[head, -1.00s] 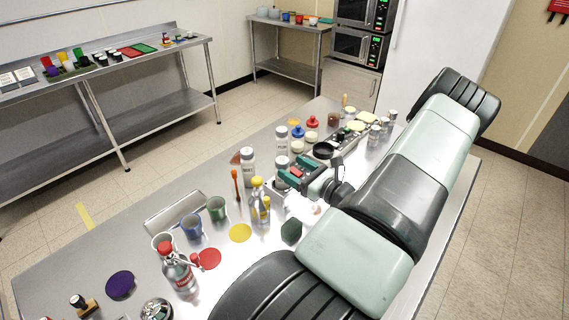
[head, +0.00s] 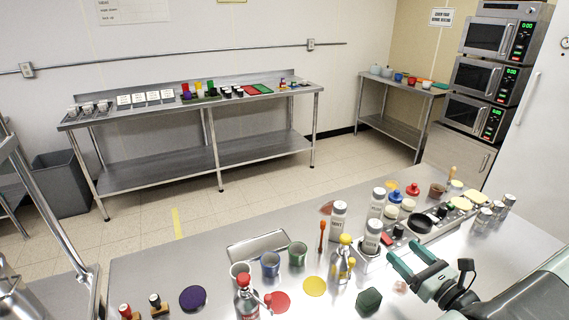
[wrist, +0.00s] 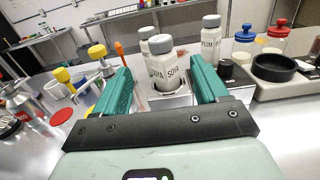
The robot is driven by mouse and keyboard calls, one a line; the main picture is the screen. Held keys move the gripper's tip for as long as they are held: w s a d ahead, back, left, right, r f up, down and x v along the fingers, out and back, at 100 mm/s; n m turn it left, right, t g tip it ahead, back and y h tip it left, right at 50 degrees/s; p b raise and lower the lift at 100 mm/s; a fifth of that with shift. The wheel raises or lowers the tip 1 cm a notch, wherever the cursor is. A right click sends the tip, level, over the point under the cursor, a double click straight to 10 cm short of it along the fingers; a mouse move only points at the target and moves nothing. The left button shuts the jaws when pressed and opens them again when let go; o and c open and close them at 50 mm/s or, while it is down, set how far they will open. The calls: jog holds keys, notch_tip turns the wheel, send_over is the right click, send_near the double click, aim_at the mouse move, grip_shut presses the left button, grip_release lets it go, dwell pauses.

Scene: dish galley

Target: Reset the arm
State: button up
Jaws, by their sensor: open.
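My gripper (head: 408,252) is open and empty at the right of the head view, over the steel table. In the wrist view its two teal fingers (wrist: 161,75) stand wide apart. A white bottle marked SOYA (wrist: 162,62) shows between them, upright in a square metal holder (wrist: 170,99) and beyond the fingers. In the head view the same bottle (head: 371,240) stands just left of my gripper, apart from it. The arm comes in from the lower right corner.
The right front tabletop is partly hidden by my arm.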

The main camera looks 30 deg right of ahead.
jog(key=w+a+r+n+g+y, duration=0.45)
jog(key=a+r+n+g, duration=0.3)
jog(key=a+n, duration=0.35)
jog(key=w+a+r+n+g+y, duration=0.5)
jog(key=a+r+n, duration=0.45)
jog(key=a, duration=0.45)
jog(key=s+a+r+n+g+h, duration=0.4)
jog(key=s+a+r+n+h, duration=0.4)
jog(key=a+n, duration=0.5)
jog(key=s+r+n+t+h, duration=0.1)
jog(key=s+r+n+t, duration=0.2)
jog(key=r, duration=0.5)
jog(key=shift+s+r+t, duration=0.25)
jog(key=shift+s+t, duration=0.2)
jog(key=shift+s, duration=0.5)
